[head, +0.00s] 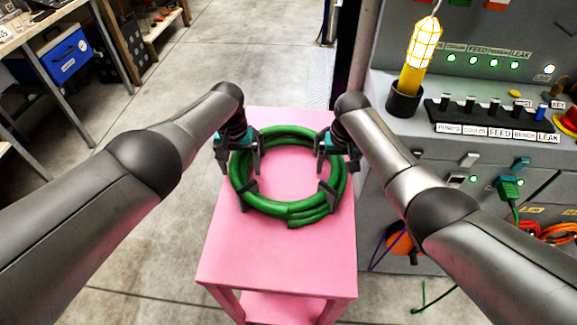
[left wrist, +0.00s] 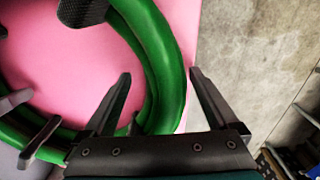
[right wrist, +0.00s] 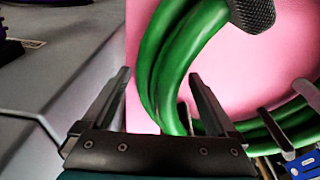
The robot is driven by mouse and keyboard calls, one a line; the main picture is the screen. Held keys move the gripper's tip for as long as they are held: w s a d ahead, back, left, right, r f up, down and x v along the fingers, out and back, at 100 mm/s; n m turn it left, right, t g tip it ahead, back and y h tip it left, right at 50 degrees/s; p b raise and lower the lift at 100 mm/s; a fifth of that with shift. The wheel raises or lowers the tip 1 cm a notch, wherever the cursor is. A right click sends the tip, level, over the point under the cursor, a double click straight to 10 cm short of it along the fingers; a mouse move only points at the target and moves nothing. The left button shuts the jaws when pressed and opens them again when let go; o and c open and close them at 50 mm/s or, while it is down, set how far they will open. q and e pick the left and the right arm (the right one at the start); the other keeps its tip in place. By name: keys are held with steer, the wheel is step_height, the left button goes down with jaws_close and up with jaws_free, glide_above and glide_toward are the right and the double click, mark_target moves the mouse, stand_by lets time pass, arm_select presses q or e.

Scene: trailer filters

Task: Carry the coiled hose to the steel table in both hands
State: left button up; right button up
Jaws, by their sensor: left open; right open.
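The green coiled hose (head: 290,209) lies flat on a pink stand (head: 280,250), with dark pieces on its ring. My left gripper (head: 240,162) is open at the coil's left side. In the left wrist view the hose (left wrist: 165,65) passes between its spread fingers. My right gripper (head: 337,163) is open at the coil's right side. In the right wrist view the hose (right wrist: 160,65) runs between its fingers. Neither gripper is closed on it, and I cannot tell whether the fingers touch it. I cannot identify the steel table for certain.
A grey-legged table (head: 60,14) stands at the upper left, with a blue box (head: 62,55) beneath. A grey panel bench with switches (head: 490,107) and a yellow lamp (head: 420,55) stands close on the right. Concrete floor (head: 215,50) is clear behind the stand.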

arm_select(q)
jaws_close()
arm_select(e)
jaws_close()
stand_by(0.4)
steer(key=shift+r, duration=0.1)
